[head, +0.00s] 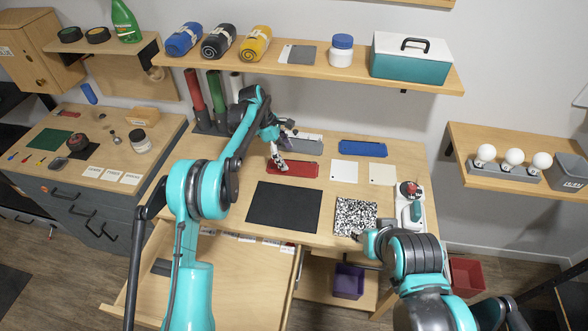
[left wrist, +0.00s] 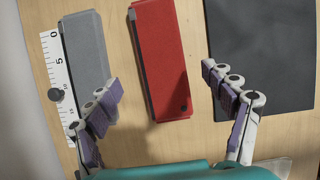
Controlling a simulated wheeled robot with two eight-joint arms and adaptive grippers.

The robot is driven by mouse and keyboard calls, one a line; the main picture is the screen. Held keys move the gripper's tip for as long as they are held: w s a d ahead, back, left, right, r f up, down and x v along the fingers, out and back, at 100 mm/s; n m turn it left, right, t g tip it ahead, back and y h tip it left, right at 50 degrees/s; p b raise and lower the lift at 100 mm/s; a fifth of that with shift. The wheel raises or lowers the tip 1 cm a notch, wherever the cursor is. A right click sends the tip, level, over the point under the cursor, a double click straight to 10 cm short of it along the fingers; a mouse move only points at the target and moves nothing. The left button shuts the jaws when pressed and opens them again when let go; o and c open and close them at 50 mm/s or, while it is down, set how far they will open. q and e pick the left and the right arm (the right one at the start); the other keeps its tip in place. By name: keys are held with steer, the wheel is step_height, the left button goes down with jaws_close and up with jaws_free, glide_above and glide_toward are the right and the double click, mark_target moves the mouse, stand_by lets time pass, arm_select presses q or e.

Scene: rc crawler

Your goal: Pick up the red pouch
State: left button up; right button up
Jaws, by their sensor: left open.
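The red pouch (head: 298,169) lies flat on the wooden table, behind the black mat. In the left wrist view the red pouch (left wrist: 161,50) is long, with a dark edge strip and a small dark button near its lower end. My left gripper (head: 279,160) is over the left part of the pouch in the head view. In the left wrist view my left gripper (left wrist: 162,82) is open and empty, its fingers to either side of the pouch and apart from it. My right gripper (head: 360,237) is near the table's front edge by the speckled notebook, partly hidden by its own arm.
A grey pouch (left wrist: 86,48) lies left of the red one in the left wrist view, with a ruler (left wrist: 54,80) beside it. The black mat (head: 284,207) is on the other side. A blue pouch (head: 362,148), white cards (head: 344,171) and speckled notebook (head: 355,214) lie to the right.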

mark_target(293, 166)
arm_select(q)
steer(key=b+x, duration=0.1)
steer(key=x, duration=0.3)
steer(key=shift+s+d+f+b, duration=0.15)
steer(key=shift+d+f+b, duration=0.05)
steer(key=shift+f+b, duration=0.1)
steer(key=shift+r, duration=0.1)
steer(key=c, duration=1.2)
steer(key=shift+c, duration=0.2)
